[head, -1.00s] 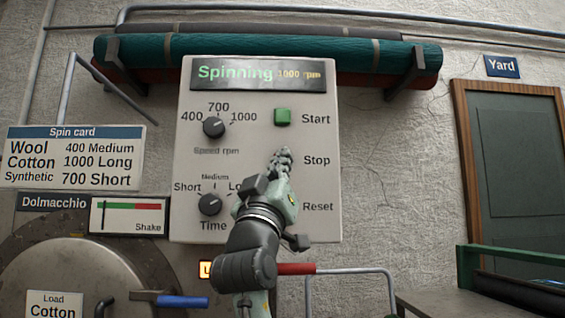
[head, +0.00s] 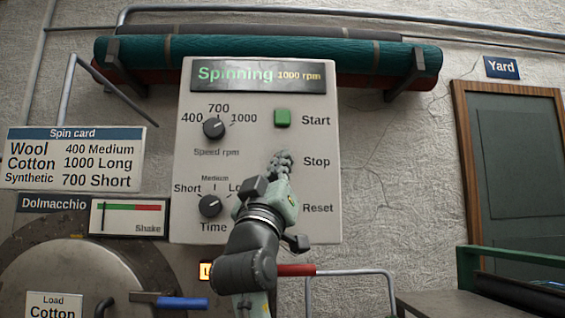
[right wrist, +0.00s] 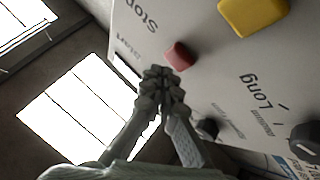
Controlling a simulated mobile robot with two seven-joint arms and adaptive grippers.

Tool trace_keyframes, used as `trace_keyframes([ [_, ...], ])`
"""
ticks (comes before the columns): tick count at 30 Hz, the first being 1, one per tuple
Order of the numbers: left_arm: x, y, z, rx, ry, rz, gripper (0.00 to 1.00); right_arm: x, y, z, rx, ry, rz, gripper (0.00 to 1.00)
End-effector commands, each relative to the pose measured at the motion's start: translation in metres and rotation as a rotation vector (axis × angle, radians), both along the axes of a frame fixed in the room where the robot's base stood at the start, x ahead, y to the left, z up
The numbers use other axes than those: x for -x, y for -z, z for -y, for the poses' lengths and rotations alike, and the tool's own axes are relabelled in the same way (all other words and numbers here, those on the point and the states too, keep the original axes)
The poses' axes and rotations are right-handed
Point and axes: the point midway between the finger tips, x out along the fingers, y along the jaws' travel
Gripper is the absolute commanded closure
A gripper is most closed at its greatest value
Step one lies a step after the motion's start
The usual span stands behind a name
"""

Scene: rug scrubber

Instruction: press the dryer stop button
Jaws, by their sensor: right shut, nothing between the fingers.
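The grey control panel (head: 256,180) is on the wall, and its display (head: 258,76) reads "Spinning 1000 rpm". The red stop button (right wrist: 179,56) shows in the right wrist view, just beyond my fingertips. In the head view my right gripper (head: 283,160) covers the spot left of the "Stop" label. My right gripper (right wrist: 163,82) is shut and empty, with its tips close to the red button; I cannot tell whether they touch it. The green start button (head: 282,117) is above the fingers. A yellow button (right wrist: 254,14) lies on the other side of the red one. My left gripper is not in view.
The speed knob (head: 214,128) and time knob (head: 209,205) sit left of my right arm. A red-gripped rail (head: 345,271) and a blue-handled lever (head: 182,302) are low down. A rolled green rug (head: 250,48) hangs above the panel.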

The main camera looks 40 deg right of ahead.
Motion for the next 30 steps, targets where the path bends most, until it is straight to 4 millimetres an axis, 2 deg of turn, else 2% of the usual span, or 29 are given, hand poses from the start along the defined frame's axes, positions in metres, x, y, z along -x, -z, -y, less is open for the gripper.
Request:
trace_keyframes([
  [30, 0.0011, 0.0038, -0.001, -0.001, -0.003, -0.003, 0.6, -0.0079, 0.0, 0.0048, 0.0, 0.0, 0.0, 1.0],
])
